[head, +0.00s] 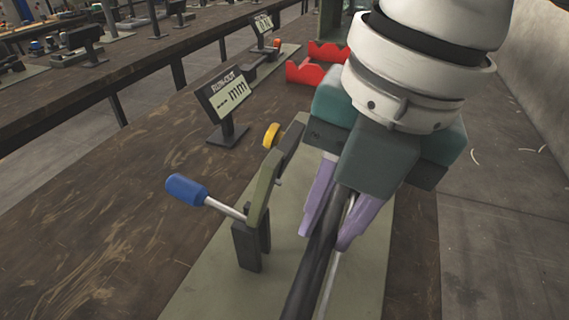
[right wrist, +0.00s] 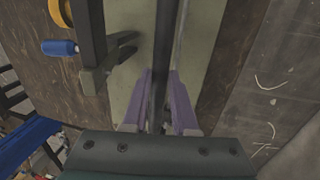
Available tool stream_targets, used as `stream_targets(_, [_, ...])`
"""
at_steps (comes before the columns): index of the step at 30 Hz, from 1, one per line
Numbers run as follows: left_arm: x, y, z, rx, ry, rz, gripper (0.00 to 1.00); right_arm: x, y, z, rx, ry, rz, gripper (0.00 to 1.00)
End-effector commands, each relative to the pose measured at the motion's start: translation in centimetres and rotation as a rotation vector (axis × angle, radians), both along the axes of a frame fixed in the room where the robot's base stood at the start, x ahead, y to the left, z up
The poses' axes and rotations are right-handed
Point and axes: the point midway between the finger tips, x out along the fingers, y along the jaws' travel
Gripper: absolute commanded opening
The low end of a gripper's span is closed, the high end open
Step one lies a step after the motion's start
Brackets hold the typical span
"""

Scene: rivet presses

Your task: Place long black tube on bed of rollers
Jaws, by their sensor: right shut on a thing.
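My right gripper (head: 324,236), with purple fingers, is shut on the long black tube (head: 308,275). The tube runs out of the bottom of the head view, above a pale green base plate (head: 220,290). A thin silver rod (head: 331,278) lies alongside the tube; I cannot tell whether it is part of the bed of rollers. In the right wrist view the tube (right wrist: 161,50) passes between the fingers (right wrist: 160,85). Whether it touches anything beneath is hidden. My left gripper is not in view.
A stand with a blue-handled crank (head: 187,190) and yellow wheel (head: 271,135) stands left of the tube. A runout display (head: 228,95) stands behind it on the brown bench (head: 120,220). Red notched blocks (head: 311,70) lie farther back. Grey floor (head: 500,240) is at right.

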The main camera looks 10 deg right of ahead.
Motion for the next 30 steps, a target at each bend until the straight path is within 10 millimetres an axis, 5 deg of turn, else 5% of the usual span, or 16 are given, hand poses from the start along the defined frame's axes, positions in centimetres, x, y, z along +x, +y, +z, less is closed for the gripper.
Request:
stream_targets(13, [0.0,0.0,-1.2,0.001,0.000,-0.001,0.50,0.0,0.0,-5.2,0.000,0.002,-0.001,0.00])
stream_targets(24, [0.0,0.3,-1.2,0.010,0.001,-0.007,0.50,0.0,0.1,-5.7,0.001,-0.001,0.000,0.00])
stream_targets(25, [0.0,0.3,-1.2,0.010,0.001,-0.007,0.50,0.0,0.0,-5.7,0.001,0.001,0.000,0.29])
stream_targets(30, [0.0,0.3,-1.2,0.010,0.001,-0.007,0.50,0.0,0.0,-5.6,0.001,0.001,0.000,0.48])
